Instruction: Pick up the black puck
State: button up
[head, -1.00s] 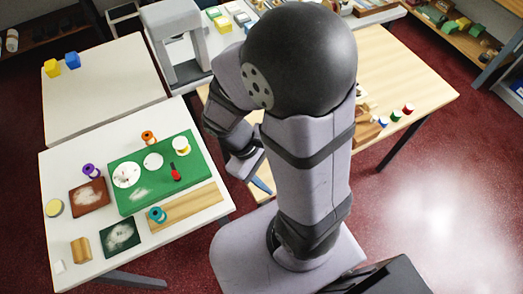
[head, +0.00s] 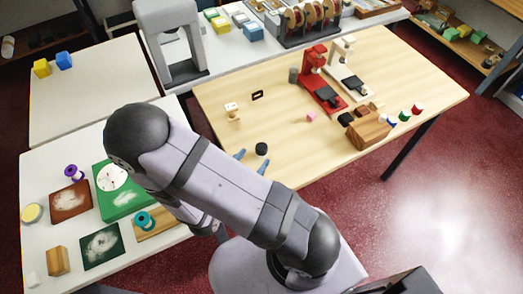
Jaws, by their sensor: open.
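The black puck (head: 262,149) is a small dark disc on the wooden table, near its left front edge in the head view. My gripper (head: 252,160) shows as two blue fingers spread apart at the table's near edge. The puck appears just beyond the gap, close to the right fingertip. I cannot tell whether a finger touches it or how high the fingers are. My arm hides the gripper's body.
A small black frame (head: 257,95) and a wooden piece (head: 232,112) stand behind the puck. A pink cube (head: 311,117), a red device (head: 322,85) and a wooden block (head: 369,131) are to the right. The table (head: 215,90) is clear around the puck.

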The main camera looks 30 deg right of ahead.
aim_at(259, 152)
jog(key=shift+x, duration=1)
jog(key=shift+d+p, duration=0.15)
jog(key=shift+p, duration=0.15)
jog(key=p+x, duration=0.1)
jog(key=x, duration=0.2)
jog(key=shift+w+d+r, duration=0.1)
jog(key=shift+w+d, duration=0.05)
jog(key=shift+d, duration=0.05)
jog(key=shift+p+x, duration=0.35)
jog(key=shift+x, duration=0.45)
jog(key=shift+a, duration=0.1)
jog(key=shift+c, duration=0.3)
jog(key=c, duration=1)
